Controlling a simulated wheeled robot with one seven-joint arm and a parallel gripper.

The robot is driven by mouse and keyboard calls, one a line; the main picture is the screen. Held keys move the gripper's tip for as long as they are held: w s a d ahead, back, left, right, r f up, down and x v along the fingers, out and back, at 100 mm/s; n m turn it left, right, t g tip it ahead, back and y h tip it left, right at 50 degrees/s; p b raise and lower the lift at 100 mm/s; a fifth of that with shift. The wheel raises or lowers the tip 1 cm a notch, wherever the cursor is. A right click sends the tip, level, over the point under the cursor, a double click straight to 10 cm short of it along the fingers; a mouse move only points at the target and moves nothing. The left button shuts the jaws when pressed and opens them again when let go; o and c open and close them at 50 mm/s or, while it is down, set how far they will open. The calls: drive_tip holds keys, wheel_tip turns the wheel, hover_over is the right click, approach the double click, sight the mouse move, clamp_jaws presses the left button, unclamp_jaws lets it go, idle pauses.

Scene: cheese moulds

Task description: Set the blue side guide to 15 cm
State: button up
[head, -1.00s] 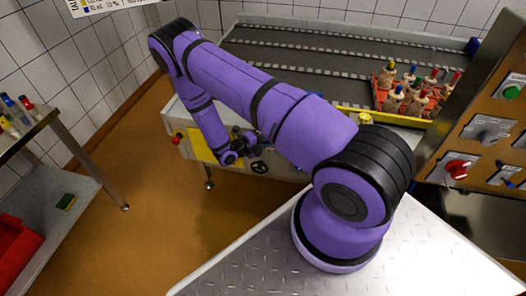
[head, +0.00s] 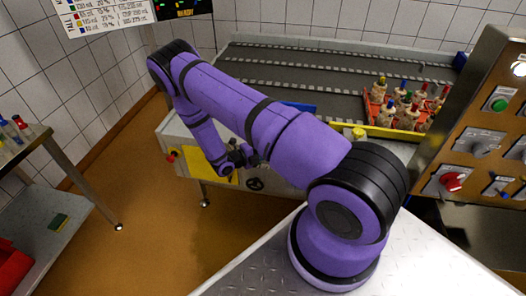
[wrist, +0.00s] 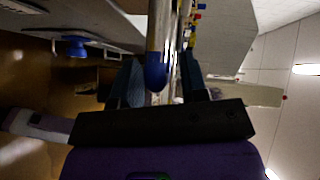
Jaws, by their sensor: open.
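The blue side guide (head: 300,106) shows in the head view as a short blue strip on the near side of the conveyor, mostly hidden behind my purple arm. My gripper (head: 240,157) is at the machine's near side, by the yellow panel, above the black handwheel (head: 255,184). In the wrist view my gripper (wrist: 162,75) is open. A metal rod with a rounded blue end (wrist: 155,76) appears between its two fingers, and I cannot tell whether it touches them. A blue knob (wrist: 75,46) is left of the fingers. I cannot make out any scale reading.
A red crate of several bottles (head: 372,110) stands on the conveyor (head: 290,62) behind a yellow rail (head: 400,133). A control panel (head: 480,130) with a red knob is at right. A steel side table (head: 50,190) is at left, with open floor between.

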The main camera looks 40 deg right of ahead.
drive_tip(key=v, duration=1)
drive_tip(key=shift+a, duration=0.25)
